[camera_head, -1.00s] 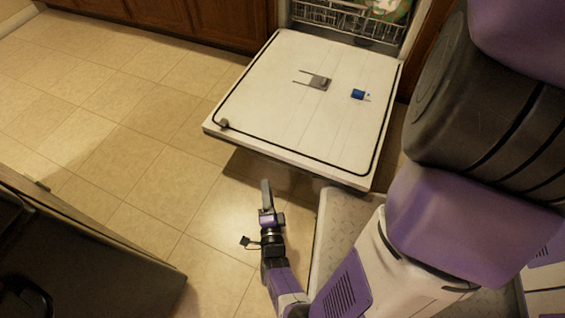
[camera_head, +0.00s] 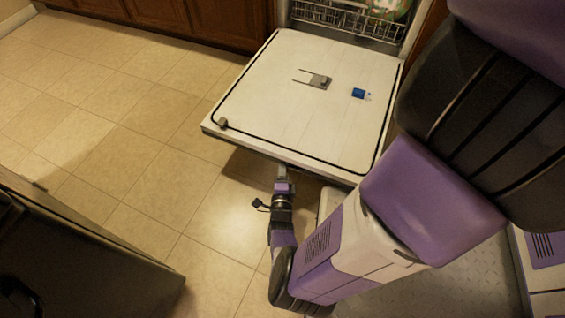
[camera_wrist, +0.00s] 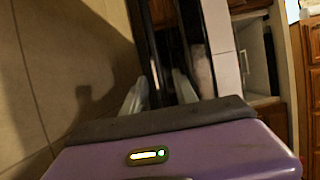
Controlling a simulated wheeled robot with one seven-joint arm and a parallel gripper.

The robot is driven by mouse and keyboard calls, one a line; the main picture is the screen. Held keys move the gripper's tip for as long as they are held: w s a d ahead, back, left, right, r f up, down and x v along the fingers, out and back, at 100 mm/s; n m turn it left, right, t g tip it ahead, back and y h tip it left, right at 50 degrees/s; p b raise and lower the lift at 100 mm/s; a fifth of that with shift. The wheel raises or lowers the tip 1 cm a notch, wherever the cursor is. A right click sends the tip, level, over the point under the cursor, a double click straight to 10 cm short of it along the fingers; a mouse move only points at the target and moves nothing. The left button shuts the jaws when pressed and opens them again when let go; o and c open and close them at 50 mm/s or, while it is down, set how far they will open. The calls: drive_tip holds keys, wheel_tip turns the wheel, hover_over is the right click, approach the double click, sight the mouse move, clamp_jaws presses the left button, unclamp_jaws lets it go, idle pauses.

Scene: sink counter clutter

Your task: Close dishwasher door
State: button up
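The dishwasher door (camera_head: 270,100) hangs open, lying about level, its white inner face up, in the head view. My gripper (camera_head: 282,170) is low at the door's front edge, and its fingertips are partly hidden under that edge. In the wrist view my gripper (camera_wrist: 160,77) shows two pale fingers spread apart. A dark strip and the pale edge of the door (camera_wrist: 222,45) run just ahead of them. I cannot tell whether the fingers touch the door.
The dishwasher rack (camera_head: 345,20) is inside the opening at the top. Wooden cabinets (camera_head: 180,20) stand left of it. A dark open appliance or cabinet (camera_head: 80,250) is at lower left. Tiled floor (camera_head: 110,130) is clear on the left.

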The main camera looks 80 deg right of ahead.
drive_tip(key=shift+d, duration=0.3)
drive_tip(key=shift+c, duration=0.4)
clamp_jaws()
idle(0.9)
